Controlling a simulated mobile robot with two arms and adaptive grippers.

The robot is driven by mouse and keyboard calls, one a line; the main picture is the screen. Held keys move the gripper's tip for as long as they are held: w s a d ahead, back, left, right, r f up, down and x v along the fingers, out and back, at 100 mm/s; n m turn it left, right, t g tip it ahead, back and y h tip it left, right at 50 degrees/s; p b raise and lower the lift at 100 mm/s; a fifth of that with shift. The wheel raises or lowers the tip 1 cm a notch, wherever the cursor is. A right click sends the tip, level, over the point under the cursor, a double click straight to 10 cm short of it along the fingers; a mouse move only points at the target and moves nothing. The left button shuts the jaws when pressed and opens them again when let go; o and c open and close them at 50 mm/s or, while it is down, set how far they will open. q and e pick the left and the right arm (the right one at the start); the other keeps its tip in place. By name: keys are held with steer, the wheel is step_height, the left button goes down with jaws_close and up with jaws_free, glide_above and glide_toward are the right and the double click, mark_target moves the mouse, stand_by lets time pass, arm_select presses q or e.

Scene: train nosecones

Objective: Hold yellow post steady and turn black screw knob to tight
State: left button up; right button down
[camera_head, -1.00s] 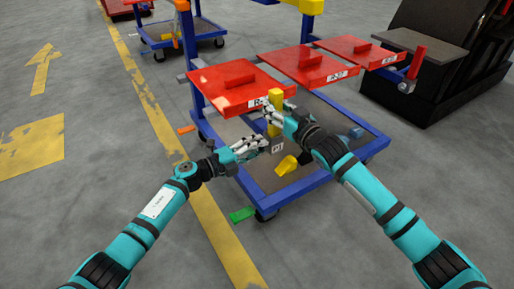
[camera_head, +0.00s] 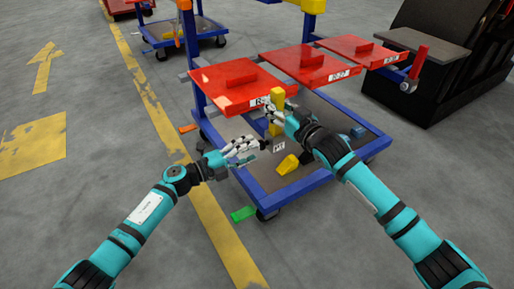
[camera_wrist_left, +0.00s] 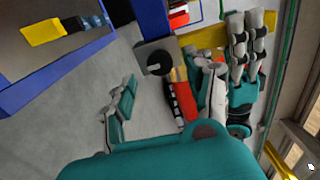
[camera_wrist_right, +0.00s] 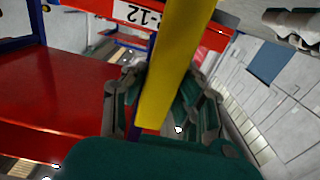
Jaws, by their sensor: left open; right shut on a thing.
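The yellow post (camera_head: 277,98) stands upright on the cart, beside the front red panel. My right gripper (camera_head: 272,108) is shut on it; the post also runs between the fingers in the right wrist view (camera_wrist_right: 170,65). The black screw knob (camera_wrist_left: 160,63) sits on the face of a grey block (camera_wrist_left: 150,48) in the left wrist view; it is a small dark spot in the head view. My left gripper (camera_head: 254,146) is open and empty, below and left of the post. Its fingers stand apart in the left wrist view, with the knob beyond them and no visible contact.
Red panels (camera_head: 235,83) overhang the blue-framed cart (camera_head: 300,187). A loose yellow piece (camera_head: 287,165) and a blue piece (camera_head: 357,131) lie on the cart's deck. A green tab (camera_head: 243,213) sticks out at its front left corner.

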arm_select(q)
steer(key=v, duration=0.8)
steer(key=shift+s+a, duration=0.2)
arm_select(e)
steer(key=c, duration=1)
jaws_free()
